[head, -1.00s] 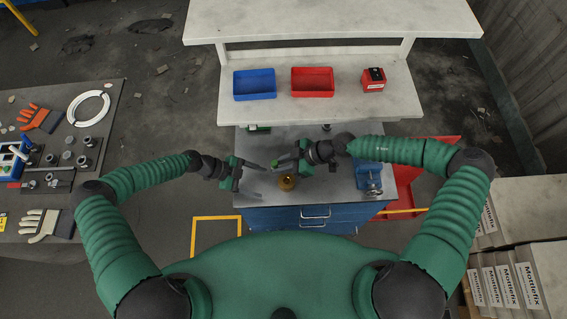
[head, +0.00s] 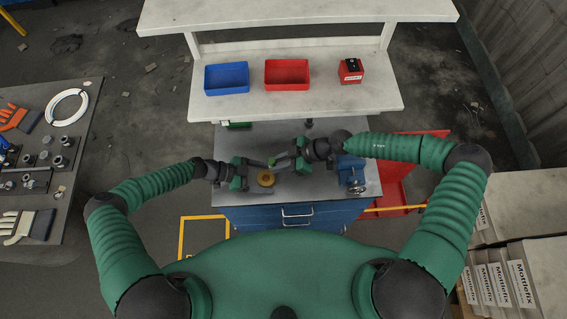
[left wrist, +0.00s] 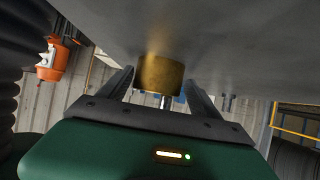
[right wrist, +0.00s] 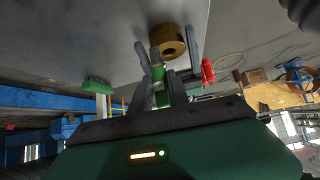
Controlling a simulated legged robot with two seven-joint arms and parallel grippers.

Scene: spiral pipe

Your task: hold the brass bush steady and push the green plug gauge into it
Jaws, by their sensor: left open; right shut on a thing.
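The brass bush (head: 266,180) is on the grey bench top near its front edge. It also shows in the left wrist view (left wrist: 160,72) and, with its round bore, in the right wrist view (right wrist: 168,40). My left gripper (head: 254,171) is open beside the bush; in its wrist view the fingers lie to either side of the bush, with gaps. My right gripper (head: 282,158) is shut on the green plug gauge (right wrist: 161,98). The gauge (head: 272,162) is behind the bush in the head view, apart from it. Its far end is partly hidden by the fingers.
A blue vise (head: 351,173) stands at the right of the bench. A green brush (right wrist: 98,86) and a red-handled tool (right wrist: 207,71) show in the right wrist view. A blue bin (head: 227,78), a red bin (head: 287,74) and a red box (head: 350,70) are on the shelf behind.

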